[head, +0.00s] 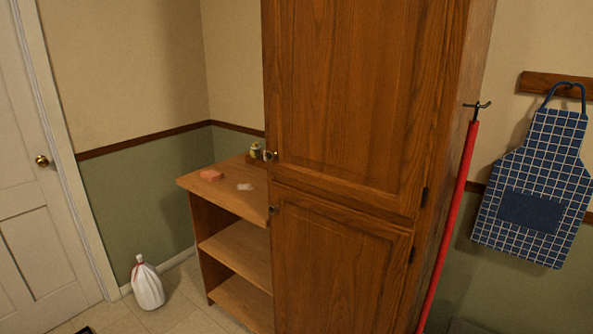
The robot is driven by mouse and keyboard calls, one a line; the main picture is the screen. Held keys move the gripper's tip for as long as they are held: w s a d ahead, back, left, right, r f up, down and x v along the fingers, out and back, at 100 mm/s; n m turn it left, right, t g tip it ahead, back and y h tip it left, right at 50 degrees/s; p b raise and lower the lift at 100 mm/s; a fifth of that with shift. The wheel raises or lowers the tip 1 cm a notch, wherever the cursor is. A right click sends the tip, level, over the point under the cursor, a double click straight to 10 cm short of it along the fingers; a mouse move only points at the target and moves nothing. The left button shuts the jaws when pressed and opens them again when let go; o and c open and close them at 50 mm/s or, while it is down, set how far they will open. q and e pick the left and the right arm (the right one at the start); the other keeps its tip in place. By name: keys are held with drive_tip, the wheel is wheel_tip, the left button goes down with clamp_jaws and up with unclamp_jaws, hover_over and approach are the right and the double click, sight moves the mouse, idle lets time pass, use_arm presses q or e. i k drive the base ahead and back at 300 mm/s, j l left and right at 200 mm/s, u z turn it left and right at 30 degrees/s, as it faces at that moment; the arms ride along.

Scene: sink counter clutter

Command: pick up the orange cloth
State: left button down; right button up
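A small orange-pink item (211,174) lies on the wooden counter top (229,196), near its left back edge. It looks like the orange cloth, folded, but it is too small to be sure. A small whitish item (245,187) lies to its right, apart from it. Neither of my grippers shows in the head view.
A tall wooden cabinet (340,90) stands right of the counter and may hide part of it. Small jars (256,151) stand at the counter's back. A white bag (147,285) sits on the floor by the wall. A red pole (455,200) and a blue apron (535,185) hang right.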

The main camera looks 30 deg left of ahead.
sight(211, 175)
drive_tip(key=u, duration=1.6)
drive_tip(key=i+j, duration=0.2)
drive_tip(key=i+j+z, duration=0.1)
drive_tip(key=i, duration=0.35)
